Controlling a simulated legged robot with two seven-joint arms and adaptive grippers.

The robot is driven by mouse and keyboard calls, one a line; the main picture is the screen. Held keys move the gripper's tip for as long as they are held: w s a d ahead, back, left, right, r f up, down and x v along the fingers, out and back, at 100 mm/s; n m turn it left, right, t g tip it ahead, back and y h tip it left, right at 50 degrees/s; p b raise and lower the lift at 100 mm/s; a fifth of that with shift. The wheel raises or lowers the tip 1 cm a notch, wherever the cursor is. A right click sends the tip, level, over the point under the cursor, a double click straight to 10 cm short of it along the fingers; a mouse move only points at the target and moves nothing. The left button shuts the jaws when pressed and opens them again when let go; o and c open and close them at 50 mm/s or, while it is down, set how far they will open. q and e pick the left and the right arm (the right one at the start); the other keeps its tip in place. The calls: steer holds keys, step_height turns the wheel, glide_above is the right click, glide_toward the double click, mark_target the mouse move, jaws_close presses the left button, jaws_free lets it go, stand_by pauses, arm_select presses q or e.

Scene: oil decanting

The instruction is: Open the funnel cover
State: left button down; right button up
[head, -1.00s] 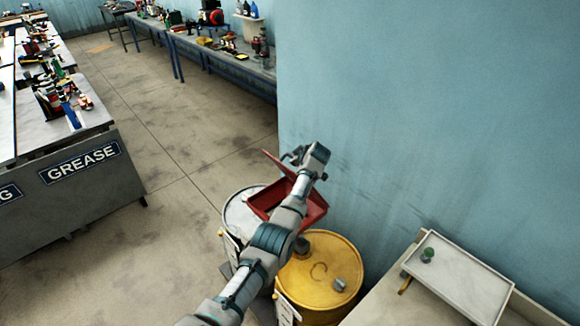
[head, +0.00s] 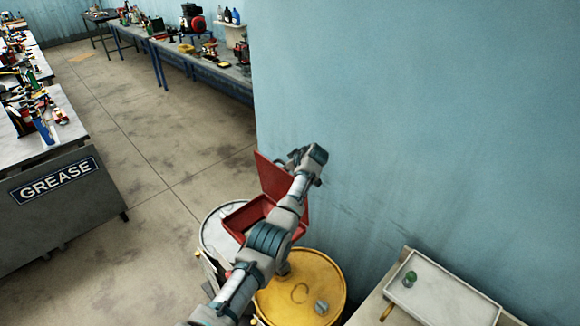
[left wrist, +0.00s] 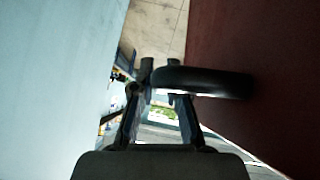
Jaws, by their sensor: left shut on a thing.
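The red funnel (head: 243,216) sits on top of the white drum, its square mouth open and partly hidden by my arm. Its red cover (head: 268,176) stands steeply raised at the far side. The cover's flat red face fills the right of the left wrist view (left wrist: 245,45), with a black handle (left wrist: 215,83) standing out from it. My left gripper (head: 292,158) is at the raised cover. In the left wrist view its fingers (left wrist: 158,95) are shut on the handle. My right gripper is out of view.
The white drum (head: 212,238) and yellow drum (head: 325,280) stand side by side. A tray (head: 450,298) with a green-topped item lies on a bench at the lower right. The blue wall (head: 420,120) is close right of my gripper. Open floor lies left.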

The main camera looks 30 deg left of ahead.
arm_select(q)
steer(key=shift+r, duration=0.1)
steer(key=c, duration=1.2)
jaws_free()
steer(key=shift+s+a, duration=0.1)
steer(key=shift+a, duration=0.05)
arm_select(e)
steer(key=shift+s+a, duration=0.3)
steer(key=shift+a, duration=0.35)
arm_select(q)
steer(key=shift+o, duration=0.2)
steer(key=v, duration=1.2)
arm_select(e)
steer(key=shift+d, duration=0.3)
arm_select(q)
steer(key=shift+f, duration=0.3)
